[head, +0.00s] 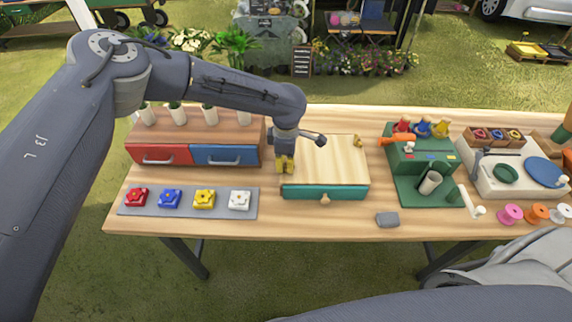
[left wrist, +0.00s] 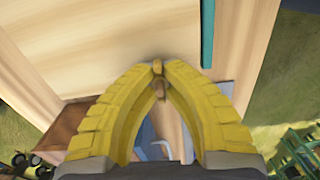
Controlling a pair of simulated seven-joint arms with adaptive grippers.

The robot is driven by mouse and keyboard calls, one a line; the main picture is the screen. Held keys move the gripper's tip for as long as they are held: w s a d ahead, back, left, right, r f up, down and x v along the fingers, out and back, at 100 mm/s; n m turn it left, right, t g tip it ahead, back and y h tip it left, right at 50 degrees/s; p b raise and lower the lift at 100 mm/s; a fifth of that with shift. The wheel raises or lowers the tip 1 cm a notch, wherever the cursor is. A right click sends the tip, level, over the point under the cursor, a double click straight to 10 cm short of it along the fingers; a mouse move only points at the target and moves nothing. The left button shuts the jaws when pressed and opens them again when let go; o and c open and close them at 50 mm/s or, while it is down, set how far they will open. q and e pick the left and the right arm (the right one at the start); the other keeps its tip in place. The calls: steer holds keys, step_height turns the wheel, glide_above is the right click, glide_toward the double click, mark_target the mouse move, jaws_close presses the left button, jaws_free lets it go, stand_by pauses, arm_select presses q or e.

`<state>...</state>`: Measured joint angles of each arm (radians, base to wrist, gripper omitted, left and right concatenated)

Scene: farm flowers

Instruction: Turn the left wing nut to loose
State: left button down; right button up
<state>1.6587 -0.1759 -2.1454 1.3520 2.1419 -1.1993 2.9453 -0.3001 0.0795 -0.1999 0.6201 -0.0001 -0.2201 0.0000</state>
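The press (head: 325,165) has a pale wooden top and a teal lower part, with a small wooden knob at its front. My left gripper (head: 285,166), with yellow fingers, points down at the press's left edge. In the left wrist view its fingertips come together around a small brown-gold piece, the left wing nut (left wrist: 158,68). In the head view the gripper hides this nut. The right wing nut (head: 357,141) stands at the press's far right corner. How tight the left nut is cannot be told. My right gripper is out of view.
A wooden cabinet (head: 150,134) with red and blue drawers stands close left of my left gripper. A grey mat (head: 187,212) with colored flower blocks lies in front of it. A green stand (head: 418,192) is right of the press. A grey block (head: 387,219) lies near the front edge.

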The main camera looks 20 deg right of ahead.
arm_select(q)
steer(key=shift+n, duration=0.5)
steer(key=c, duration=1.3)
jaws_free()
step_height(320, 180, up, 12)
